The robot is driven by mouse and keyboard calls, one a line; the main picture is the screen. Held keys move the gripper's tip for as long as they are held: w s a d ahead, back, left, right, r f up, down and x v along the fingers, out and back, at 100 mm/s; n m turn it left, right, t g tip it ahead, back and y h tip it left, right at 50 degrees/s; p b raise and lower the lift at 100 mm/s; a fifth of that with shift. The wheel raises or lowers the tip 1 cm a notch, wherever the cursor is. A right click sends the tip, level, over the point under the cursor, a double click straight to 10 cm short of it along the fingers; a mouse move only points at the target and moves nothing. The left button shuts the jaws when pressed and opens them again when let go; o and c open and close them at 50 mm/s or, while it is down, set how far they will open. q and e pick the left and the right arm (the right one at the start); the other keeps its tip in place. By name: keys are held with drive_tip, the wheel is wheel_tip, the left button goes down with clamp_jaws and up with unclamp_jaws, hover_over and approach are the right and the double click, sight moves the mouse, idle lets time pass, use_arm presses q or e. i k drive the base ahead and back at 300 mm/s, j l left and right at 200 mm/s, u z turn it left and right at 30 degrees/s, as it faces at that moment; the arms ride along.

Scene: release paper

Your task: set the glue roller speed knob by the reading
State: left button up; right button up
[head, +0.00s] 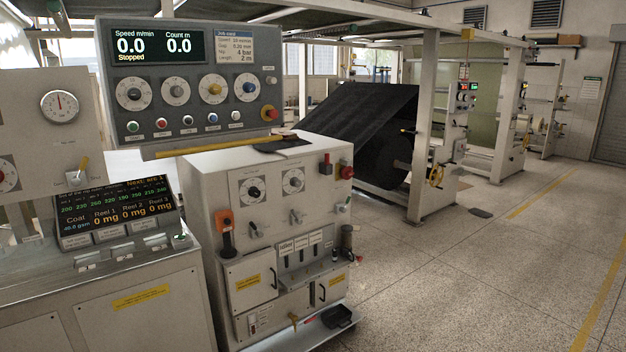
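A grey control panel (190,70) stands at upper left. Its display (158,46) reads speed 0.0, count 0.0 and "Stopped". Below are round dials with a black knob (133,94), a grey knob (176,91), a yellow knob (214,89) and a blue knob (248,87). The white cabinet below has a left black knob (253,192) and a right black knob (294,183) on dials. Labels are too small to tell which sets the glue roller speed. Neither gripper shows.
A job card (234,47) is on the panel. A round gauge (60,106) is at far left. Red mushroom buttons (268,113) and (346,171) protrude. A machine with a black roll (380,155) stands behind. Open floor (470,280) lies to the right.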

sight(213, 89)
drive_tip(key=i+l, duration=0.1)
drive_tip(key=i, duration=0.6)
drive_tip(key=i+l+u, duration=0.15)
drive_tip(key=i, duration=0.6)
